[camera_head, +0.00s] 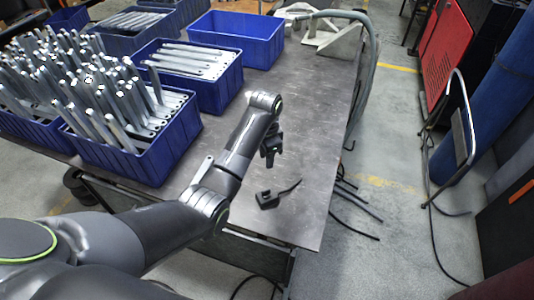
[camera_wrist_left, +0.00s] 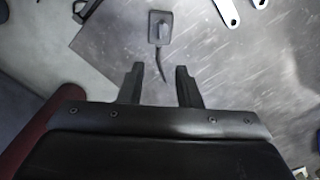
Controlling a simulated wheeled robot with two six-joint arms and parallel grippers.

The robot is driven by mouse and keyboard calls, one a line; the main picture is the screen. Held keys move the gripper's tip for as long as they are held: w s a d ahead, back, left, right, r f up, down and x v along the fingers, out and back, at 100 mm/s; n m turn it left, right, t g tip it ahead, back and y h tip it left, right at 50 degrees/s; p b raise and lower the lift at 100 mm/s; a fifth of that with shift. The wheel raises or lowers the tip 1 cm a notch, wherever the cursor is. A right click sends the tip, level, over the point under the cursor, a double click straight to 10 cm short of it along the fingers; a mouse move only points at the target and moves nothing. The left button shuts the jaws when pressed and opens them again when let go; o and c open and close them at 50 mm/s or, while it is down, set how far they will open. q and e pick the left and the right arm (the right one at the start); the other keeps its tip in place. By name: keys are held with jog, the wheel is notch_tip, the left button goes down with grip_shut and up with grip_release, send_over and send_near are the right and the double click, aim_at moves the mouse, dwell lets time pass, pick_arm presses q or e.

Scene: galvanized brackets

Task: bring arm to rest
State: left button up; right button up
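My left arm reaches in from the left over the metal table (camera_head: 310,150). Its gripper (camera_head: 271,150) hangs above the table top near the middle. In the left wrist view, the two dark fingers of this gripper (camera_wrist_left: 158,69) stand apart with nothing between them. A small black block with a short cable (camera_head: 268,200) lies on the table near the gripper; it also shows beyond the fingertips in the left wrist view (camera_wrist_left: 160,28). My right gripper is in neither view.
Blue crates of galvanized brackets (camera_head: 160,165) crowd the table's left side. An empty-looking blue crate (camera_head: 262,50) stands at the back. A grey hose (camera_head: 374,60) hangs over the right edge. The table's middle right is bare.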

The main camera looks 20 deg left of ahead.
pick_arm(q)
jog(key=s+a+f+n+t, duration=0.1)
jog(key=s+a+f+n, duration=0.25)
jog(key=s, duration=0.45)
jog(key=s+a+f+n+t, duration=0.1)
jog(key=s+a+f+n, duration=0.1)
jog(key=s+a+f, duration=0.45)
jog(key=s+a+r+n+t+y, duration=0.15)
jog(key=s+r, duration=0.25)
jog(key=s, duration=0.7)
jog(key=s+a+r+n, duration=0.2)
jog(key=s+r+n, duration=0.15)
jog(key=s, duration=0.85)
notch_tip(320, 180, down, 28)
jog(key=a+r+g+b, duration=0.1)
jog(key=b, duration=0.1)
jog(key=s+d+f+g+b, duration=0.1)
jog(key=s+f+b, duration=0.1)
jog(key=s+f, duration=1.2)
notch_tip(320, 180, down, 3)
jog(key=shift+s+d+f, duration=0.1)
jog(key=shift+s+d, duration=0.05)
jog(key=shift+s, duration=0.1)
